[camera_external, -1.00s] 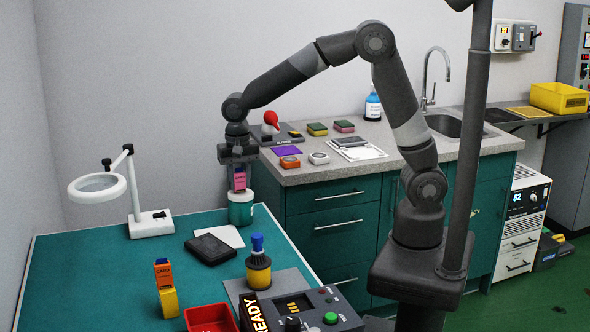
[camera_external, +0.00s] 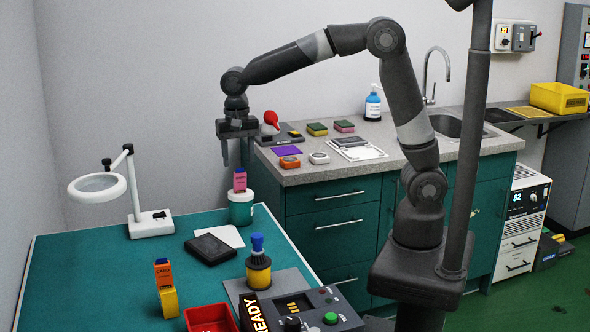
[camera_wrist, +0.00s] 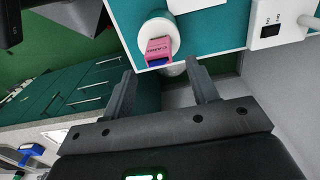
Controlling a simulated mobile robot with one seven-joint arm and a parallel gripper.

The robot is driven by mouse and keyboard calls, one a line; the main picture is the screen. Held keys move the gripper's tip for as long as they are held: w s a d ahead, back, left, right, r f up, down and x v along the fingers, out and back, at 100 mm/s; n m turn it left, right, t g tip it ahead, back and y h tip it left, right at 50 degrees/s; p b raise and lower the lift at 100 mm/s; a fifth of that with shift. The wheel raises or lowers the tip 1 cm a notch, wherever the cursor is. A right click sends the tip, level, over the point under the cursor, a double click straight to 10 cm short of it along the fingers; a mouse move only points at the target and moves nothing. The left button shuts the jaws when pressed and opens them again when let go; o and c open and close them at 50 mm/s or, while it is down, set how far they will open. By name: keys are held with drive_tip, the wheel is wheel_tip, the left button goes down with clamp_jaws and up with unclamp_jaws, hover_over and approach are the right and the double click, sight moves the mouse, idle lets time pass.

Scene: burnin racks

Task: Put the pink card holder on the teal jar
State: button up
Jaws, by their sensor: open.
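The pink card holder (camera_external: 239,180) stands upright on top of the teal jar (camera_external: 241,209), which has a white lid and sits at the far right corner of the teal table. My gripper (camera_external: 237,160) is open and empty, directly above the card holder and apart from it. In the wrist view the pink card holder (camera_wrist: 158,47) rests on the white lid of the jar (camera_wrist: 166,28), beyond the open fingers (camera_wrist: 160,88).
A black tablet (camera_external: 210,249) and a white sheet lie in front of the jar. A magnifier lamp (camera_external: 150,223) stands to the left. An orange card holder (camera_external: 163,272) on a yellow block, a yellow pot (camera_external: 258,274) and a red tray (camera_external: 210,319) are nearer. The counter (camera_external: 330,170) is to the right.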

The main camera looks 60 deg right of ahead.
sight(239, 172)
wheel_tip(239, 172, up, 5)
drive_tip(key=s+d+r+n+t, duration=0.3)
drive_tip(key=s+d+r+n, duration=0.1)
drive_tip(key=s+d, duration=0.75)
drive_tip(key=s+d+f+n+t, duration=0.2)
drive_tip(key=s+d+f+n, duration=0.2)
drive_tip(key=s+d, duration=0.3)
drive_tip(key=s+n, duration=0.1)
drive_tip(key=s, duration=0.4)
drive_tip(key=shift+s+d+t, duration=0.3)
drive_tip(key=shift+s, duration=0.1)
